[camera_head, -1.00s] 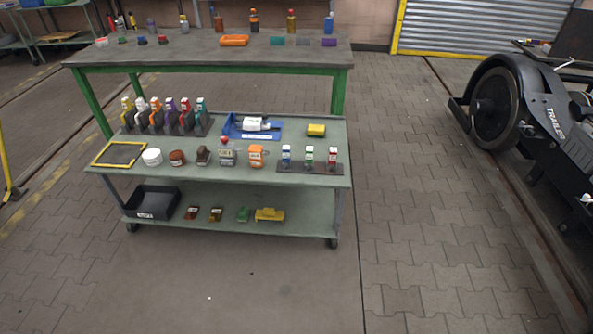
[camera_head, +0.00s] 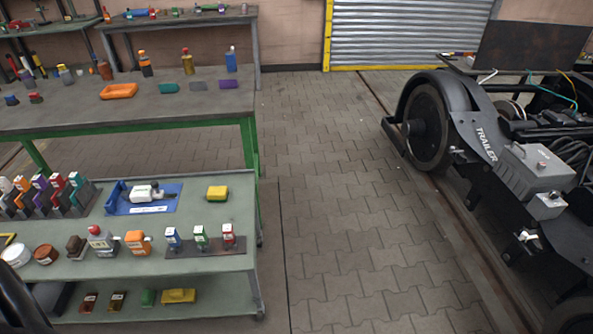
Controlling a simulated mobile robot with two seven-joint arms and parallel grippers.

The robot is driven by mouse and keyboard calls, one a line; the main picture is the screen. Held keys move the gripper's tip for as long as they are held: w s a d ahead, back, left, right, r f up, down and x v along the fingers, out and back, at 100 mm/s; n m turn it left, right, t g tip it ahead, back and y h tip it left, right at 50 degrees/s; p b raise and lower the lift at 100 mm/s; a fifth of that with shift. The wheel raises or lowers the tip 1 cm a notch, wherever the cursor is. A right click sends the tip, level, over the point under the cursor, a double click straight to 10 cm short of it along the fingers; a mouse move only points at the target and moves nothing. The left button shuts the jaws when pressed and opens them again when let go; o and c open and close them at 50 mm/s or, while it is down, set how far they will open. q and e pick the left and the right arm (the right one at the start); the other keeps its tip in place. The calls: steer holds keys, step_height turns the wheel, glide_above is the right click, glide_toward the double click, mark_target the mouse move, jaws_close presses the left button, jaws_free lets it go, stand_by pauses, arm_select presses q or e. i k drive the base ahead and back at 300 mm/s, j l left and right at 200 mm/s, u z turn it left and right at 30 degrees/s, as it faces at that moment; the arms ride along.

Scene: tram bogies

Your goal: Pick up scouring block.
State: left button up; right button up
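No label marks a scouring block, so I cannot tell for sure which thing it is. A yellow block (camera_head: 217,193) lies on the right of the green cart's top shelf (camera_head: 225,215), apart from other things. Flat teal (camera_head: 169,88), grey (camera_head: 198,86) and purple (camera_head: 229,84) pads lie along the workbench (camera_head: 150,106) behind the cart. Neither of my grippers shows. A dark curved part at the lower left edge looks like part of my arm.
A blue tray (camera_head: 165,209) with a white bottle, a dark rack (camera_head: 205,247) of small bottles and an orange container (camera_head: 138,242) share the top shelf. A lower shelf (camera_head: 215,302) holds small things. Paved floor (camera_head: 335,220) is clear between cart and black trailer bogie (camera_head: 480,140).

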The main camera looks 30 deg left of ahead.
mark_target(214, 194)
steer(key=i+l+u, duration=0.1)
steer(key=i+u, duration=0.15)
steer(key=i, duration=0.3)
steer(key=i+l+u, duration=0.25)
steer(key=i, duration=0.3)
steer(key=i+l+u, duration=0.3)
steer(key=i, duration=0.2)
steer(key=i+u, duration=0.25)
steer(key=u, duration=0.2)
steer(key=i+l+u, duration=0.1)
steer(key=u, duration=0.3)
steer(key=i+l+u, duration=0.25)
steer(key=u, duration=0.2)
steer(key=i+l+u, duration=0.25)
steer(key=u, duration=0.2)
